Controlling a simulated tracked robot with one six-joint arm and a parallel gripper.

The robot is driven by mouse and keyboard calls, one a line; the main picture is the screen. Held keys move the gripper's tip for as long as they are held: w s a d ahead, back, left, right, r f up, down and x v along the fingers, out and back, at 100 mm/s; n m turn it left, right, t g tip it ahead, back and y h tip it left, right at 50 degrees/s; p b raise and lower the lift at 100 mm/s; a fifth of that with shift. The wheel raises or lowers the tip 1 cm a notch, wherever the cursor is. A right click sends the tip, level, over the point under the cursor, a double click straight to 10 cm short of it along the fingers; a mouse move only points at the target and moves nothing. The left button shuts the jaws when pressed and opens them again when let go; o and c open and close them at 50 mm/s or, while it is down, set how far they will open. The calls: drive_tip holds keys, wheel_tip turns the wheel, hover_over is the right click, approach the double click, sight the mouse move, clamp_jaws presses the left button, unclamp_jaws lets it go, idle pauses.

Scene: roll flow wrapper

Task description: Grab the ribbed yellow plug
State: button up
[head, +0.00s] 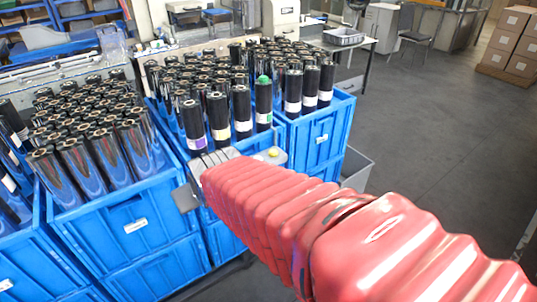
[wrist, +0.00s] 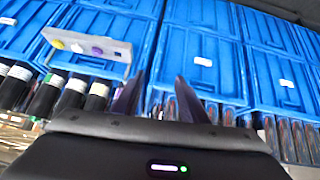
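The yellow plug (head: 273,152) sits on a light grey tray (head: 280,160) fixed at the front of the blue crates, just beyond my red-sleeved arm. In the wrist view the yellow plug (wrist: 58,44) is at the left end of the tray (wrist: 118,68), beside a white plug (wrist: 77,47) and a purple plug (wrist: 97,50). Its ribs are too small to make out. My gripper (wrist: 159,75) is open with nothing between its dark fingers, and the yellow plug lies to their left in the picture. In the head view my arm hides most of the gripper and part of the tray.
Blue crates (head: 135,233) packed with upright dark rolls stand close around the tray. A green plug (head: 263,80) tops one roll behind it. A grey bin (head: 356,170) stands right of the crates. The floor (head: 430,130) farther right is clear.

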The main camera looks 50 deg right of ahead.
drive_tip(key=w+d+f+m+t+h, duration=0.15)
drive_tip(key=w+d+f, duration=0.25)
drive_tip(key=d, duration=0.5)
drive_tip(key=w+d+f+m+t+h, duration=0.15)
drive_tip(key=w+d+f, duration=0.25)
drive_tip(key=d, duration=0.6)
drive_tip(key=s+d+f+m+t+h, duration=0.2)
drive_tip(key=s+d+f, duration=0.5)
drive_tip(key=d, duration=0.4)
drive_tip(key=shift+s+f+t+h, duration=0.25)
drive_tip(key=shift+s+t+h, duration=0.4)
drive_tip(key=shift+t+h, duration=0.4)
drive_tip(key=shift+w+d, duration=0.1)
drive_tip(key=shift+d, duration=0.1)
